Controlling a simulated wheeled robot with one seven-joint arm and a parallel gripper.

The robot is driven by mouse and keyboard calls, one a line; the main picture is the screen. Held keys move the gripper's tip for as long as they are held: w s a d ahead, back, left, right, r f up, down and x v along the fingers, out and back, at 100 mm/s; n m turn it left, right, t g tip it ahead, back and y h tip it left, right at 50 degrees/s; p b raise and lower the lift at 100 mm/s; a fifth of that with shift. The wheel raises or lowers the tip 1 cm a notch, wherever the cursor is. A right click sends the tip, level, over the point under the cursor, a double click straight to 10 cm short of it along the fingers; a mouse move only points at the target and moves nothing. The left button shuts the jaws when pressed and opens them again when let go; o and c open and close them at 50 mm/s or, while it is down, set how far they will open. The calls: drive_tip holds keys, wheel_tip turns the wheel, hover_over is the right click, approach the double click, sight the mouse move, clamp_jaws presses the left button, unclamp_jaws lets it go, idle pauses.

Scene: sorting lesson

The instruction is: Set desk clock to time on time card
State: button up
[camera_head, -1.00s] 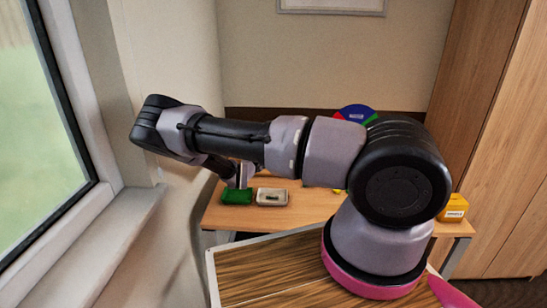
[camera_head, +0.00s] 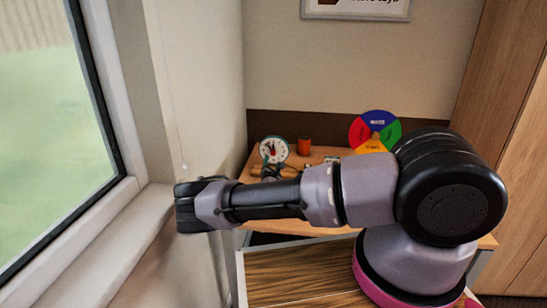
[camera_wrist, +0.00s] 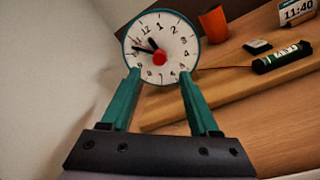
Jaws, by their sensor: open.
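The desk clock (camera_wrist: 172,36) has a white face, a teal rim, black hands and a red centre knob. In the wrist view its short hand points up and slightly left, and its long hand points left. It also stands at the back left of the desk in the head view (camera_head: 273,150). The time card (camera_wrist: 297,10) reads 11:40 and is partly cut off at the top right of the wrist view. My gripper (camera_wrist: 159,73) is open and empty, its teal fingers spread in front of the clock's lower part. I cannot tell whether they touch it.
An orange cup (camera_wrist: 213,24) stands right of the clock. A black and green cylinder (camera_wrist: 282,57) with a red wire and a small dark block (camera_wrist: 257,46) lie farther right. A coloured wheel (camera_head: 376,132) stands at the back of the desk. A wall is close on the left.

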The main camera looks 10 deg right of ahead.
sight(273, 154)
drive_tip(key=x, duration=0.6)
drive_tip(key=shift+w, duration=0.4)
clamp_jaws()
